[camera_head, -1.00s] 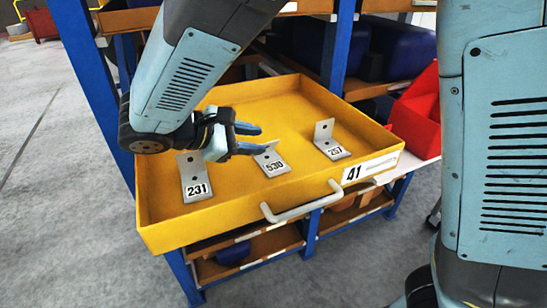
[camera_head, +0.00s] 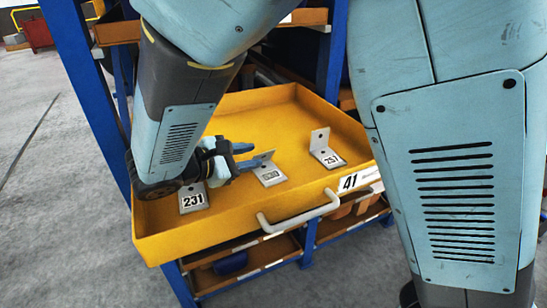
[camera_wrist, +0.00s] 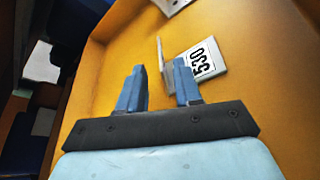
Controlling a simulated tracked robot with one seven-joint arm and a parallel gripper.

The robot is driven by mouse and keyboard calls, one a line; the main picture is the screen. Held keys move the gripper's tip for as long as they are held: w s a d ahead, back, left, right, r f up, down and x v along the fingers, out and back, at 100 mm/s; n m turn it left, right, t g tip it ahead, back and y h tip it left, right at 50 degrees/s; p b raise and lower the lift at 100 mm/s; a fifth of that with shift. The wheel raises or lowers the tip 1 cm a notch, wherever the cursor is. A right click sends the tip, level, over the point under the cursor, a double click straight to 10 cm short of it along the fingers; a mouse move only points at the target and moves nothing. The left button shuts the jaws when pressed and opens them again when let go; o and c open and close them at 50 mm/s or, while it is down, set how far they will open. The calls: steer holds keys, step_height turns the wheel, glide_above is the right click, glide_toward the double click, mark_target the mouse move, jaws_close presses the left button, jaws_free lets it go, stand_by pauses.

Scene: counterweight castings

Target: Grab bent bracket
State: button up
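Three grey bent brackets lie in a yellow drawer (camera_head: 215,222) labelled 41. The bracket marked 530 (camera_head: 270,176) is in the middle; in the wrist view (camera_wrist: 208,62) it lies just beyond my fingers. The bracket marked 257 (camera_head: 327,157) is to its right. The bracket marked 231 (camera_head: 194,203) is at left, partly hidden behind my arm. My gripper (camera_head: 246,157) is open, its two blue fingers pointing at bracket 530's upright flange. In the wrist view the gap between the fingers (camera_wrist: 160,88) is empty, with the flange beyond it.
The drawer has raised walls and a pale handle (camera_head: 300,211) on its front. Blue rack posts (camera_head: 334,50) stand behind. Open drawer floor lies behind the brackets. Shelves with parts sit below.

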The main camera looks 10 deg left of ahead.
mark_target(265, 153)
steer(key=shift+x, duration=2.75)
steer(key=shift+s+d, duration=0.1)
steer(key=shift+c, duration=0.3)
jaws_close()
